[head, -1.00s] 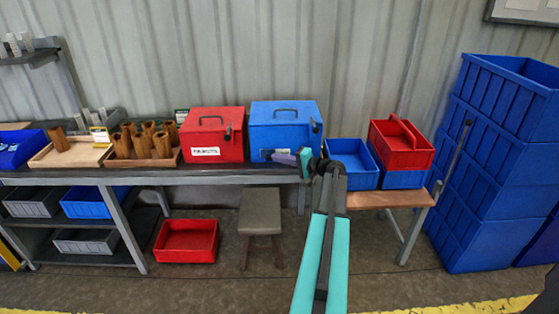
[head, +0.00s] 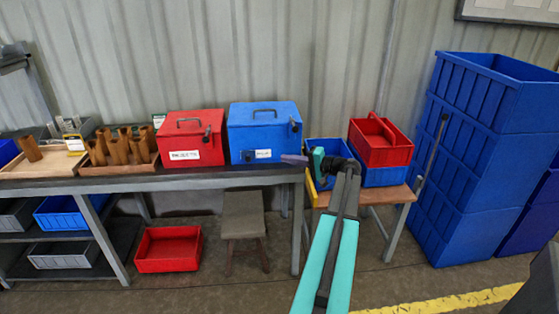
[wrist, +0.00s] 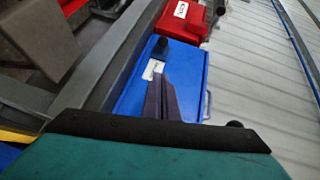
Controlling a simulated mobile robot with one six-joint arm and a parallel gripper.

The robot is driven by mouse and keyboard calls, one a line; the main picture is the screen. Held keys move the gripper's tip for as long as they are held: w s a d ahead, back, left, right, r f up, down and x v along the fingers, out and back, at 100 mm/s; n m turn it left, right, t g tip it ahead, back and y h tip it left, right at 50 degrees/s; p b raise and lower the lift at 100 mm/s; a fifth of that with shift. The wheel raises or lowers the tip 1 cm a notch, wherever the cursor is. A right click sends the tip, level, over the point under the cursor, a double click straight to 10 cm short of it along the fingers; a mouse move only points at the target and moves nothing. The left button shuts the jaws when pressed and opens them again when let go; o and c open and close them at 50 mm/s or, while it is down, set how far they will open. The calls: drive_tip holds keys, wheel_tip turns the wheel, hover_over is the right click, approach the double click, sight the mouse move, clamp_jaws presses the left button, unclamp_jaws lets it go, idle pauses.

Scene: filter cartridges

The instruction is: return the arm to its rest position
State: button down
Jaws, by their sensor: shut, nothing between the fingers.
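My arm reaches out from the bottom of the head view. My gripper (head: 285,158) has slim purple fingers that point left, near the lower right corner of the blue lidded box (head: 262,133). In the wrist view the fingers (wrist: 158,82) lie together with nothing between them, over the image of the blue box (wrist: 130,97). I cannot tell the gap between fingers and box. A red lidded box (head: 190,138) stands left of the blue one.
Brown cartridges stand in a wooden tray (head: 106,174) on the bench (head: 190,181). Right of the bench, a red tote (head: 381,148) sits on a blue bin. Large blue crates (head: 476,150) are stacked at the right. A stool (head: 242,215) and a red bin (head: 169,250) stand on the floor.

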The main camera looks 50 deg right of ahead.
drive_tip(key=shift+s+r, duration=0.1)
drive_tip(key=shift+s, duration=0.5)
drive_tip(key=shift+w, duration=0.1)
